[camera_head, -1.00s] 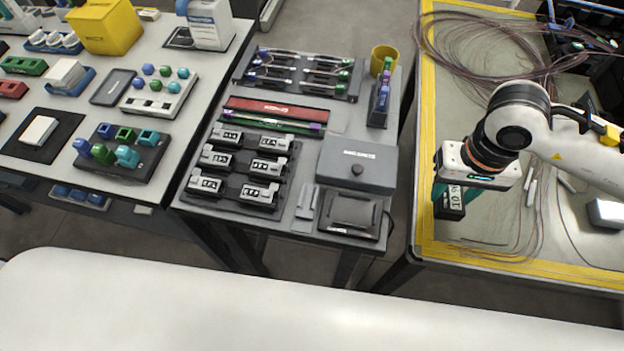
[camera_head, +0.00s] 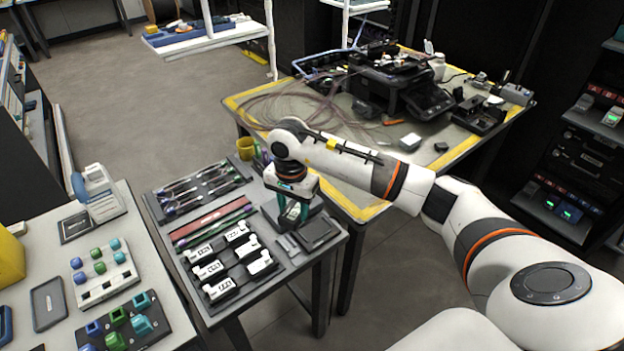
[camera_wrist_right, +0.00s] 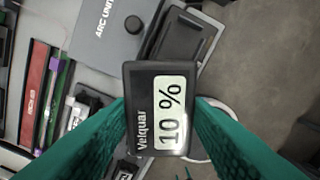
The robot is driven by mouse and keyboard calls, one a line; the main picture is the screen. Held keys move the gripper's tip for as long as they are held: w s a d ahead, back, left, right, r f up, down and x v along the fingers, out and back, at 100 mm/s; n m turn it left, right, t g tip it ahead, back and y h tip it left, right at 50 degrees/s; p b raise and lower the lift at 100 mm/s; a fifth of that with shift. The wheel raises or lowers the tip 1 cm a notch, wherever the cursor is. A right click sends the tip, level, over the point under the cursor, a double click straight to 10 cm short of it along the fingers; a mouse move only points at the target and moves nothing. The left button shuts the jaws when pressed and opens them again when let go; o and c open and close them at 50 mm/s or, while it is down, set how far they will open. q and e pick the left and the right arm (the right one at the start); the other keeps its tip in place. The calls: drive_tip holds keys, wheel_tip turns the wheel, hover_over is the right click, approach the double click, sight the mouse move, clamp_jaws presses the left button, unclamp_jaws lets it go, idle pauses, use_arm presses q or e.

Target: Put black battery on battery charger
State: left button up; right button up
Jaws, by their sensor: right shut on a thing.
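The black battery (camera_wrist_right: 135,112) has a pale label reading 10 % and the name Velquar. My right gripper (camera_head: 297,212) is shut on it, with a teal finger on each side in the right wrist view (camera_wrist_right: 160,125). The gripper holds it above the grey table's right part. A black, flat, tray-like unit (camera_head: 317,233), probably the battery charger, sits at the table's right corner, beside the gripper. It also shows in the right wrist view (camera_wrist_right: 186,36), beyond the battery and partly hidden by it. My left gripper is out of view.
The grey arc unit box (camera_wrist_right: 104,32) stands beside the black unit. Several white labelled blocks (camera_head: 222,288) sit in a dark rack on the same table. A yellow cup (camera_head: 246,148) stands at the back. The yellow-edged table (camera_head: 440,165) lies behind my right arm.

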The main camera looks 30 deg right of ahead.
use_arm(q)
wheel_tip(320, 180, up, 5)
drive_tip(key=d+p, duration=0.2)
drive_tip(key=p, duration=0.1)
use_arm(e)
drive_tip(key=d+f+m+b, duration=0.1)
drive_tip(key=d+f+m, duration=0.1)
drive_tip(key=d, duration=0.1)
drive_tip(key=d+f+m+b, duration=0.1)
drive_tip(key=d+f+m, duration=0.2)
drive_tip(key=shift+w+d+f+b, duration=0.1)
drive_tip(key=shift+d+f+b, duration=0.15)
drive_tip(key=shift+b, duration=0.1)
wheel_tip(320, 180, down, 3)
drive_tip(key=shift+f+b, duration=0.1)
drive_tip(key=shift+b, duration=1.15)
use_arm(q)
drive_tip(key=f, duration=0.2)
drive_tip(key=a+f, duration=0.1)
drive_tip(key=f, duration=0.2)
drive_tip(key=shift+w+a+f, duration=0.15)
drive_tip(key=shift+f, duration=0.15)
use_arm(e)
drive_tip(key=shift+a, duration=0.1)
use_arm(q)
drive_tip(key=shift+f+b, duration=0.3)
drive_tip(key=shift+b, duration=0.15)
use_arm(e)
drive_tip(key=shift+f, duration=0.15)
drive_tip(key=o, duration=1.4)
